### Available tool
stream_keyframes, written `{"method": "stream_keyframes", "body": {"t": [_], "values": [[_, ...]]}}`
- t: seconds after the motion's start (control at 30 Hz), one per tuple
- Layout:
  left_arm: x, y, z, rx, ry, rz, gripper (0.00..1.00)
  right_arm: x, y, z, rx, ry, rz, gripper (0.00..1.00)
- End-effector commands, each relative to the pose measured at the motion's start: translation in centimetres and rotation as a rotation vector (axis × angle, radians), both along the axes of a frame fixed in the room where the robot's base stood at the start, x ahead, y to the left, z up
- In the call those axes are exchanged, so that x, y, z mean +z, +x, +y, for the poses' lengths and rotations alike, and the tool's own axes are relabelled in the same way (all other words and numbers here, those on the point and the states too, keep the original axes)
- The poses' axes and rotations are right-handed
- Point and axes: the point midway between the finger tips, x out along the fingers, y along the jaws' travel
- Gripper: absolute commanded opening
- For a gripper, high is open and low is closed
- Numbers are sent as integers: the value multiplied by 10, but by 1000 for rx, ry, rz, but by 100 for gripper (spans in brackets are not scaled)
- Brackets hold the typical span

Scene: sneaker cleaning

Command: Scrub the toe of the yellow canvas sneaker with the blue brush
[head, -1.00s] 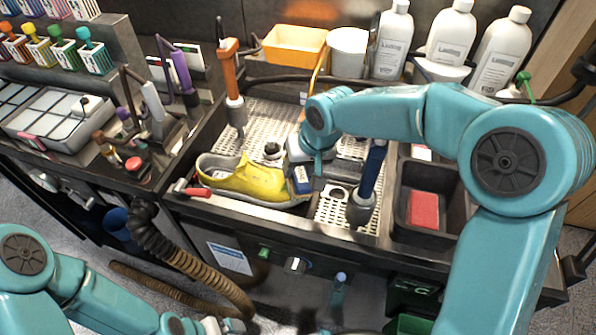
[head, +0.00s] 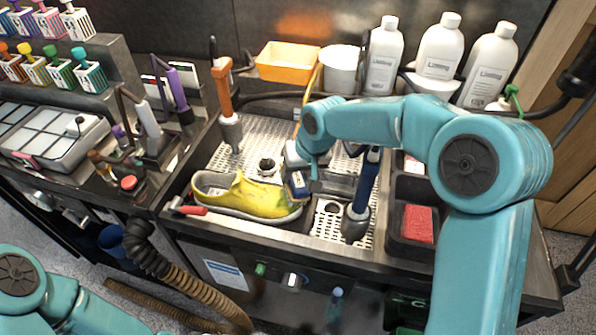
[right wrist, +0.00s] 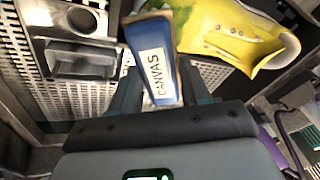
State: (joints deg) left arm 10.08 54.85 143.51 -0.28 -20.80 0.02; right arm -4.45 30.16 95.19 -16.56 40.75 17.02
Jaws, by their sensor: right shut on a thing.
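The yellow canvas sneaker (head: 250,196) lies on its sole on the perforated tray at the front edge of the bench, its toe to the right. It also shows in the right wrist view (right wrist: 232,28). My right gripper (head: 297,172) is shut on the blue brush (head: 299,184), right at the sneaker's toe. In the right wrist view the brush (right wrist: 152,62), labelled CANVAS, sits between the fingers (right wrist: 155,85). I cannot tell exactly how its bristles touch the toe. Of my left arm only links show at the lower left; the left gripper is out of view.
A blue-handled tool (head: 364,190) stands upright just right of the brush. A black bin holds a red sponge (head: 417,224). A red-handled tool (head: 187,208) lies by the sneaker's heel. White bottles (head: 437,52) and an orange tub (head: 287,61) line the back.

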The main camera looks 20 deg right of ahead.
Motion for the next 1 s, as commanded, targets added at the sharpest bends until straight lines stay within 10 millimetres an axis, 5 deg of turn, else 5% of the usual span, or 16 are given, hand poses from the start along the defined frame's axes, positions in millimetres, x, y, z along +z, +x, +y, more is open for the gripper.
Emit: {"method": "stream_keyframes", "body": {"t": [0.83,0.9,1.0], "values": [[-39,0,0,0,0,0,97,-3,-58,33,2,1,2,22],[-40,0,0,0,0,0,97,-3,-62,35,2,0,4,8],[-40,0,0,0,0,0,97,-3,-64,36,1,0,7,9]]}}
